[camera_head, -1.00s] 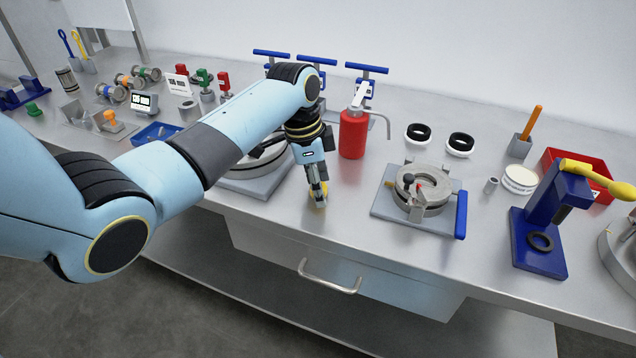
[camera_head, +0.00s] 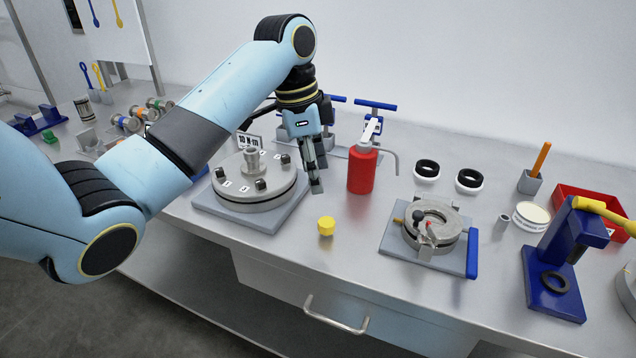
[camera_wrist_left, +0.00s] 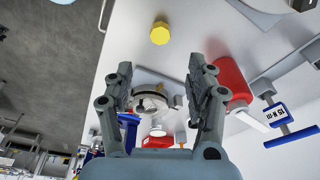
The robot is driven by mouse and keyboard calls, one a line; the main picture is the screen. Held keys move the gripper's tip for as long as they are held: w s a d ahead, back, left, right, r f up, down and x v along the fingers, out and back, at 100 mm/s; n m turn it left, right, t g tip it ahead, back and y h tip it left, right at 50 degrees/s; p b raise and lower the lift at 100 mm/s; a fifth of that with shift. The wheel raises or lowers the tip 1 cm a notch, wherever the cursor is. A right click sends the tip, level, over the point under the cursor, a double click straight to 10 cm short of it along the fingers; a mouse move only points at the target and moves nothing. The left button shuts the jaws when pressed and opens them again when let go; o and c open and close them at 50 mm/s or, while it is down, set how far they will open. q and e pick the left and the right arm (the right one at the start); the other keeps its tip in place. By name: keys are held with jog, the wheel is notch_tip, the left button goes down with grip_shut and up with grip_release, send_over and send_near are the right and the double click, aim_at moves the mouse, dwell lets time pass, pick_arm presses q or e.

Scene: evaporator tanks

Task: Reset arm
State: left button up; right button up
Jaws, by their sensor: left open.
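My left gripper (camera_head: 318,182) is in the air above the bench, between the flanged steel tank lid and the red bottle in the head view. In the left wrist view my left gripper (camera_wrist_left: 160,82) shows two parted fingers with nothing between them. A yellow cap (camera_head: 326,226) stands on the bench below and in front of the gripper, apart from it. The yellow cap also shows in the left wrist view (camera_wrist_left: 160,33), beyond the fingertips. My right gripper is in neither view.
The flanged lid (camera_head: 254,205) on its grey plate stands left of the gripper, and the red bottle (camera_head: 361,171) stands close on its right. A round clamp fixture (camera_head: 433,229) and a blue press (camera_head: 553,291) stand further right. The bench front around the cap is clear.

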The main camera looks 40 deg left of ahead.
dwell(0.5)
pick_arm(q)
jog(key=s+d+f+n+t+y, duration=0.1)
jog(key=s+d+f+n, duration=0.3)
jog(key=s, duration=0.8)
jog(key=s+d+n+t+y, duration=0.15)
jog(key=s+n, duration=0.35)
jog(key=s, duration=0.8)
jog(key=s+a+f+g+b, duration=0.15)
jog(key=f+b, duration=0.35)
jog(key=f, duration=1.3)
jog(key=s+a+f+b, duration=0.15)
jog(key=f+b, duration=0.25)
jog(key=f, duration=1.5)
jog(key=s+a+f+g+b, duration=0.1)
jog(key=s+f+b, duration=0.5)
jog(key=s+f, duration=1.1)
notch_tip(320, 180, down, 3)
jog(key=shift+s+f+n, duration=0.1)
jog(key=shift+s+n, duration=0.05)
jog(key=shift+n, duration=0.15)
